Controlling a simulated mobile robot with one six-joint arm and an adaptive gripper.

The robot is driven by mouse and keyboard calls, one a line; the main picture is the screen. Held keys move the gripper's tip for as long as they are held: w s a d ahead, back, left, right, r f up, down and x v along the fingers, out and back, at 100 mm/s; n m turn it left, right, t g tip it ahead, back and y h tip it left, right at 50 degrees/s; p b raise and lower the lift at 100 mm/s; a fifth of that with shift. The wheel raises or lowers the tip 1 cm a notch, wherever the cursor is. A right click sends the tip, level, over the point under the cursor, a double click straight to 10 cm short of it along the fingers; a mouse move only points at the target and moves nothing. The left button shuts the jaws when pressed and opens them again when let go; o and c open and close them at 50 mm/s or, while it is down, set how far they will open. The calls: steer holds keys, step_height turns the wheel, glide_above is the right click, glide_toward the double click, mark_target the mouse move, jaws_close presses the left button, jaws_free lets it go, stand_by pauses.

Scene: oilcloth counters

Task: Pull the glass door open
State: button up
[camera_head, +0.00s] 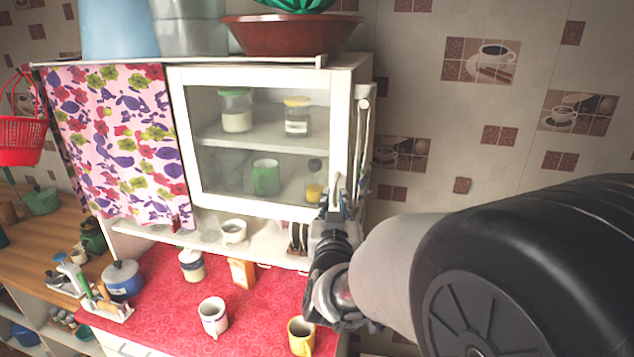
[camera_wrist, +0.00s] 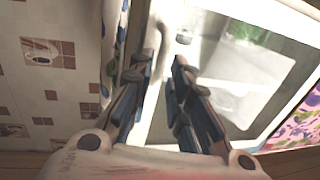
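The glass door (camera_head: 258,140) is the white-framed front of the upper cabinet and looks closed in the head view. Jars and a green mug show behind its pane. In the wrist view, the door's pane and frame (camera_wrist: 245,75) fill the right side. My gripper (camera_head: 338,190) is at the lower right corner of the door, in front of its right edge. In the wrist view, its two fingers (camera_wrist: 160,62) are apart, with a pale strip of the door side between them. I cannot tell whether they touch it.
A flowered curtain (camera_head: 115,145) covers the cabinet's left part. A red basin (camera_head: 290,36) stands on top. Below, a white mug (camera_head: 213,316), a yellow mug (camera_head: 301,338) and a blue pot (camera_head: 123,280) stand on the counter. The tiled wall (camera_head: 490,130) is to the right.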

mark_target(334, 195)
steer(key=shift+w+d, duration=0.15)
steer(key=shift+w, duration=1.45)
jaws_close()
